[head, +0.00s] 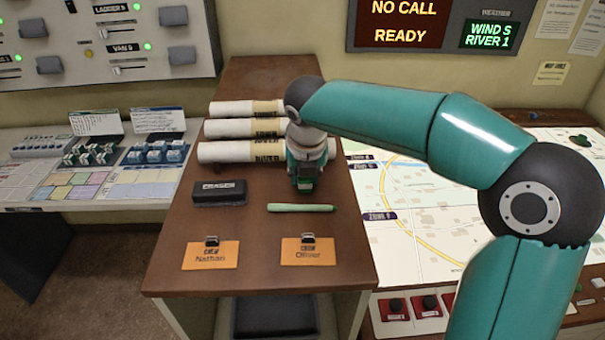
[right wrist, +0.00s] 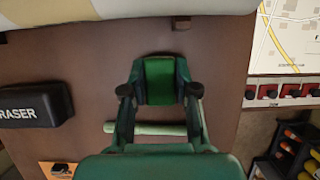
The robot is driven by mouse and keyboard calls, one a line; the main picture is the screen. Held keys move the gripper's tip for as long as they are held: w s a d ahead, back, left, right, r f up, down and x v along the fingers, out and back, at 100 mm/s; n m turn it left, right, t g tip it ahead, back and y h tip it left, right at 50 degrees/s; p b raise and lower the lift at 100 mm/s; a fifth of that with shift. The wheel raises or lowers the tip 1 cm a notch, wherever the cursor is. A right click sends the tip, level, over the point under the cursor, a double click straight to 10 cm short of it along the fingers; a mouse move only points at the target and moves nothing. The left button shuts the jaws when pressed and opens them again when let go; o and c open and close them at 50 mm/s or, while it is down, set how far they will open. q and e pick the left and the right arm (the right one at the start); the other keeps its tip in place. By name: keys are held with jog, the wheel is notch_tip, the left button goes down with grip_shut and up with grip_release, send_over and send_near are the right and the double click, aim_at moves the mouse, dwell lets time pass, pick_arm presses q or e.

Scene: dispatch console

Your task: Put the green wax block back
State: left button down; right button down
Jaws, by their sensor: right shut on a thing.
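The green wax block (right wrist: 160,81) is between the fingertips of my right gripper (right wrist: 160,92) in the right wrist view. In the head view my right gripper (head: 303,178) points down over the brown wooden desk top (head: 258,225), in front of the rolled maps. It is shut on the block, which is mostly hidden by the fingers there. I cannot tell whether the block touches the desk. My left gripper is not in view.
A pale green stick (head: 300,208) lies just in front of the gripper. A black eraser (head: 219,192) lies left. Several rolled maps (head: 240,152) lie behind. Two orange crew tags (head: 307,251) lie near the front edge. A lit map table (head: 440,195) stands right.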

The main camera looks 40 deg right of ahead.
jog(key=c, duration=0.9)
grip_release()
jog(key=shift+f, duration=0.1)
jog(key=v, duration=1.2)
jog(key=shift+b, duration=0.3)
